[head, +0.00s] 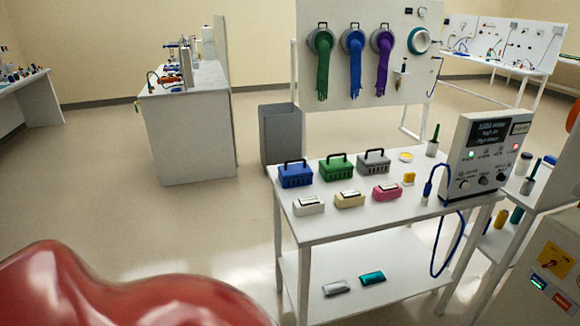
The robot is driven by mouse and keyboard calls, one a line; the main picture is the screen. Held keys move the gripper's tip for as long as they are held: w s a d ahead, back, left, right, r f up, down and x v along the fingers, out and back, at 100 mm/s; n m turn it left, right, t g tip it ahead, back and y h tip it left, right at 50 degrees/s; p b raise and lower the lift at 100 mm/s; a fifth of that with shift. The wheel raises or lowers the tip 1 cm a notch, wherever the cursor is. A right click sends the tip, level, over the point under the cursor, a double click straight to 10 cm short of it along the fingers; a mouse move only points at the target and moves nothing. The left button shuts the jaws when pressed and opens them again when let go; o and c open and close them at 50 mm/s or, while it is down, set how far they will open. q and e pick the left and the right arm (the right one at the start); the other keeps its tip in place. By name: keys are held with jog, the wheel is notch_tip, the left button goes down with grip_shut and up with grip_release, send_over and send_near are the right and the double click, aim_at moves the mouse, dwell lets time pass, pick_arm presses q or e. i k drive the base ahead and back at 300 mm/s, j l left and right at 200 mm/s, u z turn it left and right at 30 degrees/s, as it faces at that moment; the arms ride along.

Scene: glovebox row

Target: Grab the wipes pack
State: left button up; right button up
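No label reading wipes shows, so I cannot tell for sure which thing is the wipes pack. Two flat packs lie apart on the lower shelf of the white table: a grey-white one (336,287) and a teal one (372,278). On the table top a white box (308,205), a cream-yellow box (349,199) and a pink box (387,192) stand in a row, each with a pale top patch. Neither of my grippers is in view.
Behind the boxes stand blue (296,178), green (337,169) and grey (373,164) handled baskets. A control box (485,155) with a blue hose is at the table's right end. A grey bin (279,138) stands behind.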

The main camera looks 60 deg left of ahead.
aim_at(314, 205)
jog(key=i+j+u, duration=0.2)
jog(key=u, duration=0.25)
jog(key=i+u, duration=0.25)
jog(key=u, duration=0.2)
jog(key=i+j+u, duration=0.1)
jog(key=i+u, duration=0.15)
jog(key=u, duration=0.2)
